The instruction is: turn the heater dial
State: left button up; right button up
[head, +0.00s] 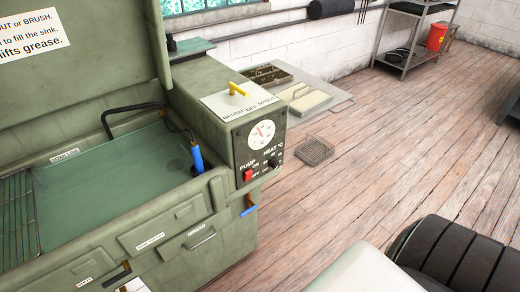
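The heater dial (275,163) is a small dark knob under the HEAT °C label, at the lower right of the control panel (245,148) on the green parts washer. Its pointer setting is too small to read. Left of it is a red pump switch (248,175) with ON and OFF marks. A round white gauge (261,134) with a red needle sits above them. Neither of my grippers is in view.
The washer's green sink (110,165) holds a black hose and a blue-handled nozzle (197,160). A yellow lever (237,89) stands on top of the control box. A wire basket (314,151) lies on the wooden floor, which is largely clear to the right.

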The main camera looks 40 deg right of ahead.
aim_at(274, 164)
jog(key=z, duration=1.35)
